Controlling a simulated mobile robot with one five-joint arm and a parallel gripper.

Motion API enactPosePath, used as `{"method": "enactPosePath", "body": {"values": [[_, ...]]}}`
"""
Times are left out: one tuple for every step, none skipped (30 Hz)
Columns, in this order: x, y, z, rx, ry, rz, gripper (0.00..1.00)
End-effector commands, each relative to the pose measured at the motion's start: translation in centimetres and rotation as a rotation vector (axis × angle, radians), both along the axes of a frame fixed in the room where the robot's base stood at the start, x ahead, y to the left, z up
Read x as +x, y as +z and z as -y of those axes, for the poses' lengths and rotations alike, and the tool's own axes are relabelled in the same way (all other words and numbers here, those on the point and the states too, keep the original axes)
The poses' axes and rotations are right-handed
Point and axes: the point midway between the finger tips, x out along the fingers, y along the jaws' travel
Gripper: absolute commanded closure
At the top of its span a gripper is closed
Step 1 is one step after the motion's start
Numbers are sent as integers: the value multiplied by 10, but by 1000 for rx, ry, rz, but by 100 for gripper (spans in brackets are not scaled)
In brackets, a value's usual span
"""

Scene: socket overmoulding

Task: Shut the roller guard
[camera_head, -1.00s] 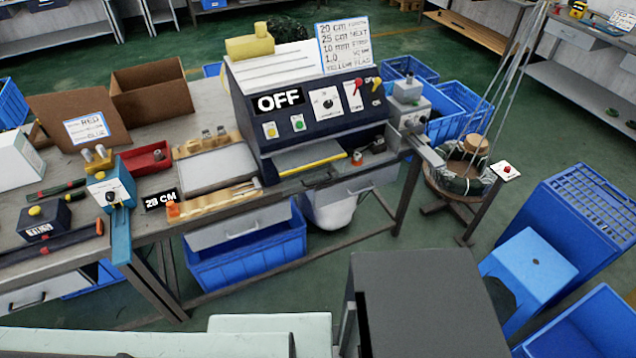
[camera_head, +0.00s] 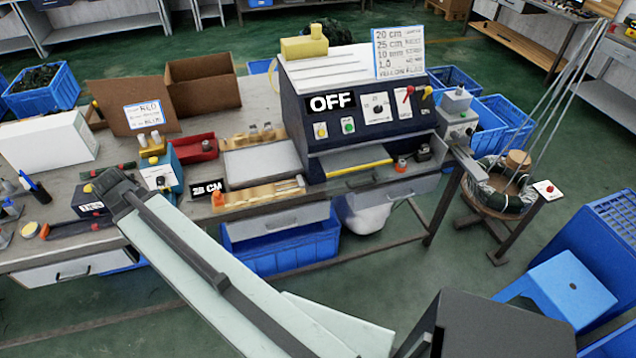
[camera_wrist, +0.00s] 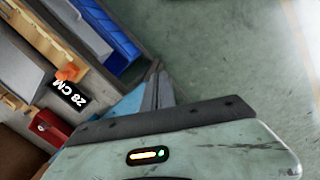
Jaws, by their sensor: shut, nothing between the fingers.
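The machine (camera_head: 375,120) with the OFF display stands at the right end of the bench. I take the grey flap with the yellow bar (camera_head: 360,168) low on its front to be the roller guard. It looks tilted outward, but its exact angle is hard to tell. My gripper (camera_wrist: 156,72) shows in the wrist view as two dark fingers close together, shut and empty. In the head view my arm reaches over the bench's left front, well left of the guard. The fingers cannot be made out there, and the guard is not seen in the wrist view.
The 28 CM sign (camera_head: 207,189), wooden fixtures (camera_head: 262,194) and a blue device (camera_head: 160,175) lie between my arm and the machine. A red bin (camera_head: 196,148) sits behind. A blue crate (camera_head: 282,250) is under the bench. A blue stool (camera_head: 560,290) stands at right.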

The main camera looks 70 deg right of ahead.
Motion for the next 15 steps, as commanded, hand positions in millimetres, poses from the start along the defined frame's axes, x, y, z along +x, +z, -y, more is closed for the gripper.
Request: {"method": "enactPosePath", "body": {"values": [[-15,9,59,-28,36,-24,100],[-27,12,91,-43,74,-43,100],[-46,15,132,-61,123,-73,100],[-62,18,162,-72,158,-98,100],[-80,21,189,-81,193,-123,100],[-105,25,223,-87,239,-158,100],[-123,28,245,-90,271,-184,100],[-142,30,266,-90,301,-211,100],[-166,33,289,-87,339,-242,100],[-183,36,304,-84,364,-263,100],[-198,37,317,-79,386,-283,100],[-216,39,330,-73,411,-306,100],[-227,41,338,-68,428,-318,100],[-236,41,344,-65,443,-330,100],[-246,42,350,-60,457,-341,100]]}}
